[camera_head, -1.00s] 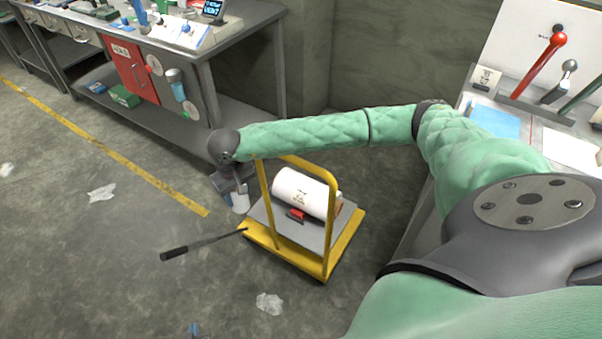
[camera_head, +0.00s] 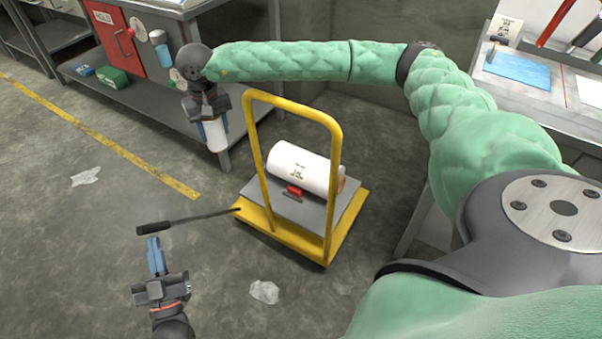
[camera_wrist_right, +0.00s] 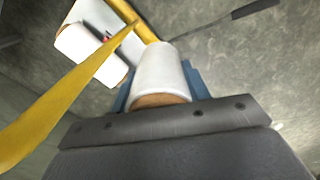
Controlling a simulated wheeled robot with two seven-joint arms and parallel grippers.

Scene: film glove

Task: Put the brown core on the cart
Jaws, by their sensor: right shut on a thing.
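My right gripper (camera_head: 212,122) is shut on a white roll (camera_head: 216,136) and holds it upright, left of the cart handle. In the right wrist view the held roll (camera_wrist_right: 160,74) sits between the blue fingers, and its near end shows a brown core (camera_wrist_right: 160,100). The yellow cart (camera_head: 345,224) has a grey deck and a tall yellow handle. A bigger white roll (camera_head: 303,168) with a brown end lies on its deck, beside a red block (camera_head: 295,191). My left gripper (camera_head: 155,256) points up the picture, near the black grip of a rod; its finger gap is unclear.
The black-gripped rod (camera_head: 180,223) juts left from the cart. A metal bench (camera_head: 175,111) with a red cabinet (camera_head: 116,40) stands at the back left. A workbench (camera_head: 510,110) is at the right. Scraps of litter (camera_head: 264,292) lie on open floor.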

